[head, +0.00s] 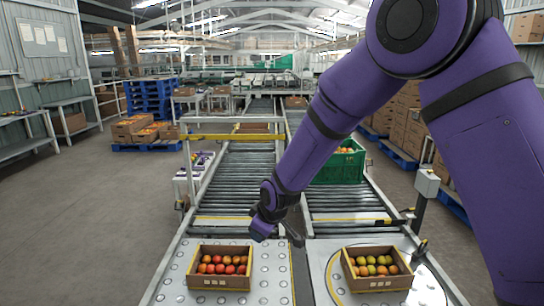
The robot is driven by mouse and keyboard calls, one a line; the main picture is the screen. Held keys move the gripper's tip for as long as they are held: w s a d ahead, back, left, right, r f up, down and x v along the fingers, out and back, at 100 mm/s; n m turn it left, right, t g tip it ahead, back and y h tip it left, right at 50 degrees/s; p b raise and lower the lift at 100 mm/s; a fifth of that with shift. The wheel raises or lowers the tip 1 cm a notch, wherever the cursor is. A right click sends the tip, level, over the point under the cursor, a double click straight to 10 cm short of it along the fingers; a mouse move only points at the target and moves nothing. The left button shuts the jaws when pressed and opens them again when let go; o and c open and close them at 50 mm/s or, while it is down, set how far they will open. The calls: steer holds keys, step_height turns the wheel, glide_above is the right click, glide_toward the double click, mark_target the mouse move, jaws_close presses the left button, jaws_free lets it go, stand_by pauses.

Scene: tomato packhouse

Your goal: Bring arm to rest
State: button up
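My purple arm (335,95) comes in from the upper right and reaches down to the middle of the head view. Its end, my gripper (262,230), hangs over the front of the conveyor, just above and right of the left cardboard box in the picture. The left box (221,283) holds red and orange tomatoes and sits on a ball-studded plate. The right box (378,284) holds orange and greenish tomatoes and sits on a round plate.
Roller conveyors (240,175) run back from the plates. A green crate (340,165) with tomatoes stands on the right conveyor, partly behind my arm. A control box on a post (427,183) stands at the right. Bare floor (90,220) lies open at the left.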

steer(key=s+d+r+m+h, duration=0.1)
steer(key=s+d+r+m, duration=0.2)
steer(key=s+d+r, duration=0.55)
steer(key=s+d+r+m+h, duration=0.1)
steer(key=s+d+r+m, duration=0.2)
steer(key=d+r, duration=1)
steer(key=s+d+r+m, duration=0.1)
steer(key=s+d+m, duration=0.1)
steer(key=s+d, duration=0.2)
steer(key=s+d+r+m, duration=0.2)
steer(key=s+d, duration=0.2)
steer(key=s, duration=0.6)
steer(key=s+d+r+m+h, duration=0.1)
steer(key=s+d+m, duration=0.1)
steer(key=s, duration=0.5)
steer(key=shift+d+r+m+t, duration=0.3)
steer(key=shift+d+r, duration=0.1)
steer(key=shift+d, duration=0.5)
